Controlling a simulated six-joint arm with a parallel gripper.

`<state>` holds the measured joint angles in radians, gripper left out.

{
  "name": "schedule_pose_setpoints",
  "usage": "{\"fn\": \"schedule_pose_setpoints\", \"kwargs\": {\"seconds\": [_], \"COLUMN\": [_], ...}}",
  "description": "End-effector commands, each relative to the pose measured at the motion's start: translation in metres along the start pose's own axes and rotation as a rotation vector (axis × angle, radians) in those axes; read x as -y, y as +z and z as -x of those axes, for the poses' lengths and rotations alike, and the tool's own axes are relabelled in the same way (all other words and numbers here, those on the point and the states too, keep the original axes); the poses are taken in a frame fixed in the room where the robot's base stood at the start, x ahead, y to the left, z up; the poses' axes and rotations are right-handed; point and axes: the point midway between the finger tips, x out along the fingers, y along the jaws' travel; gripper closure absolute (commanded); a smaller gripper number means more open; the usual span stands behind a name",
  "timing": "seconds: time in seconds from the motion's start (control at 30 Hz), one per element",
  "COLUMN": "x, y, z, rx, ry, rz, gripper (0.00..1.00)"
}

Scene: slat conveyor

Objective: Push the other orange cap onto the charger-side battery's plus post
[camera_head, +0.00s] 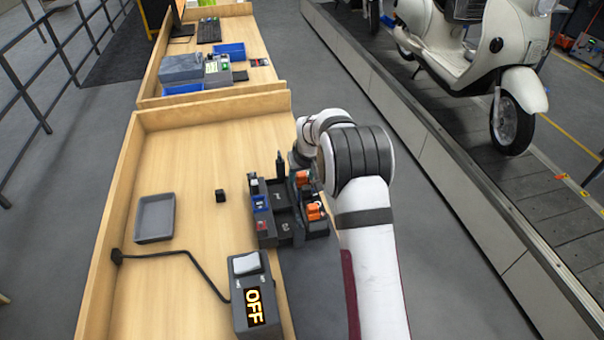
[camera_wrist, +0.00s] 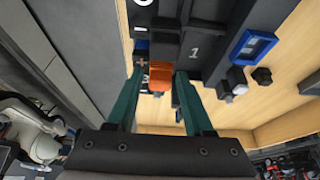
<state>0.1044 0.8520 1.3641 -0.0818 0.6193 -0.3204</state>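A dark battery fixture (camera_head: 284,229) stands on the bench with two orange caps. The far cap (camera_head: 302,177) is close to my wrist; the near cap (camera_head: 313,211) sits nearer the camera. In the wrist view, an orange cap (camera_wrist: 160,71) lies between the two green fingers of my gripper (camera_wrist: 160,75). Narrow gaps show between the fingers and the cap, so the gripper looks open around or just above it. A plus mark shows by the left finger. In the head view my arm hides the fingers. I cannot tell how the caps sit on their posts.
A switch box reading OFF (camera_head: 250,296) stands at the bench's front, its cable running left. A grey tray (camera_head: 155,217) and small black block (camera_head: 221,196) lie left of the fixture. Between them the wood is clear. A conveyor with a scooter (camera_head: 480,50) runs at right.

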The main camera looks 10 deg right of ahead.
Motion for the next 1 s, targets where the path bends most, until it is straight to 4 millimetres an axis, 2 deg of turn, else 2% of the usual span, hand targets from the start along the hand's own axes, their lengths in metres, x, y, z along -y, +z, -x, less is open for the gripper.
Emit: {"fn": "schedule_pose_setpoints", "kwargs": {"seconds": [0.03,0.07,0.33,0.47,0.57,0.8,0.9,1.0], "x": [0.000,0.000,0.000,0.000,0.000,0.000,0.000,0.000], "y": [0.000,0.000,0.000,-0.001,-0.002,-0.001,-0.001,0.000], "z": [0.000,0.000,0.001,0.013,0.036,0.112,0.136,0.150], "rx": [0.000,0.000,0.000,-0.002,-0.005,-0.005,-0.004,-0.002], "ry": [0.000,0.000,0.000,0.000,0.001,0.001,0.001,0.000], "rz": [0.000,0.000,0.000,0.001,0.001,0.000,0.000,0.000], "gripper": [0.37,0.33,0.33,0.33,0.33,0.33,0.33,0.33]}}
